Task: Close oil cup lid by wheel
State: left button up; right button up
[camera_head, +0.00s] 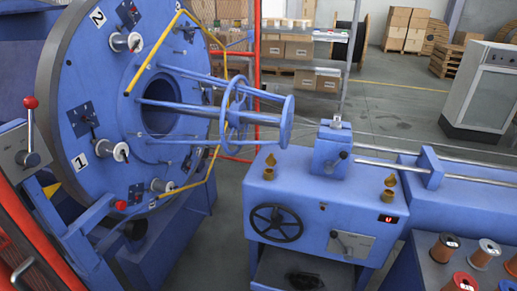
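A black handwheel (277,223) is on the front of the blue machine cabinet (320,215). A small brass oil cup (269,167) stands on the cabinet top, above the wheel. More brass oil cup parts (388,188) stand on the top's right side, above the red display. The cups are too small for me to tell whether either lid is open or shut. Neither of my grippers is in view.
A large blue disc (110,100) with spools and a yellow tube frame fills the left. A red-knobbed lever (30,125) stands at far left. Spools (485,252) sit at lower right. A dark object (305,280) lies under the cabinet. Open floor (400,110) lies behind.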

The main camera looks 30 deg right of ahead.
aim_at(270, 160)
jog(key=z, duration=0.5)
jog(key=i, duration=0.8)
jog(key=z, duration=0.85)
